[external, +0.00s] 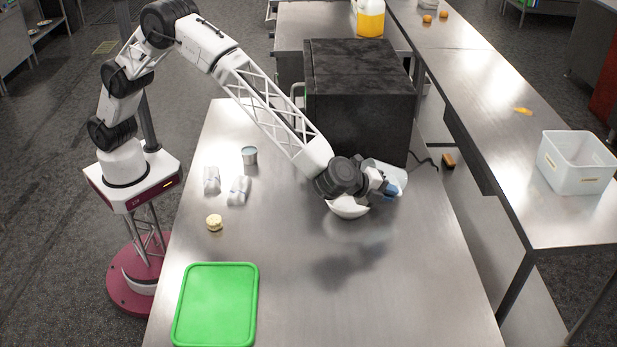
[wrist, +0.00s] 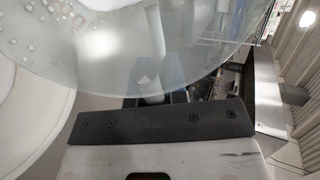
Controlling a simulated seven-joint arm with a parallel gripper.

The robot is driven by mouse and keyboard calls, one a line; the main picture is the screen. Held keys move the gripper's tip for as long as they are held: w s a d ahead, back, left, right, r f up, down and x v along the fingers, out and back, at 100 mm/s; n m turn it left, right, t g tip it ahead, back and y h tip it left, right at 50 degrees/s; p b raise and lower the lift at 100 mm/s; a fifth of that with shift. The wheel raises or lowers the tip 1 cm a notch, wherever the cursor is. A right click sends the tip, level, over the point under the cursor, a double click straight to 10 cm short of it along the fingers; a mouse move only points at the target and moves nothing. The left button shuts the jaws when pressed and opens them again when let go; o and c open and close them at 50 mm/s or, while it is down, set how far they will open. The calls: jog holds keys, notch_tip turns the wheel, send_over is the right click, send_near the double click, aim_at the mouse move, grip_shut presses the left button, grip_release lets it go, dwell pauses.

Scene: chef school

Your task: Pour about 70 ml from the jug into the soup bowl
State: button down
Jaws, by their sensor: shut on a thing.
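My gripper (external: 391,189) is shut on the jug (external: 388,174), a pale translucent vessel that shows partly behind my wrist and looks tilted. In the wrist view the jug (wrist: 90,45) fills the upper part, with droplets on its wall; blue finger pads (wrist: 172,75) show blurred through it. The white soup bowl (external: 348,208) stands on the steel table below and just left of the gripper, partly covered by my wrist. A pale curved rim at the left of the wrist view appears to be the bowl (wrist: 25,120). I cannot make out a stream or the liquid level.
A black oven-like box (external: 360,95) stands close behind the gripper. A green board (external: 215,305), a yellowish round item (external: 214,222), two white wrapped items (external: 238,190) and a can (external: 249,155) lie on the left. The front right of the table is clear.

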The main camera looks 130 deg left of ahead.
jog(key=shift+w+a+r+g+h, duration=0.2)
jog(key=shift+r+g+h, duration=0.15)
jog(key=shift+g+h, duration=0.6)
jog(key=shift+w+a+r+g+h, duration=0.15)
jog(key=shift+r+g+h, duration=0.3)
jog(key=shift+h, duration=0.8)
dwell(1.0)
jog(key=shift+w+a+f+g+h, duration=0.3)
jog(key=shift+a+f+g+h, duration=0.25)
jog(key=shift+f+h, duration=0.2)
jog(key=shift+w+a+f+g+h, duration=0.25)
jog(key=shift+a+f+g+h, duration=0.3)
jog(key=shift+f, duration=0.3)
jog(key=shift+w+a+f+g+h, duration=0.2)
jog(key=shift+w+a+g+h, duration=0.25)
jog(key=shift+h, duration=0.35)
jog(key=shift+w+a+f+g+h, duration=0.2)
jog(key=shift+a+g+h, duration=0.3)
jog(key=shift+h, duration=0.3)
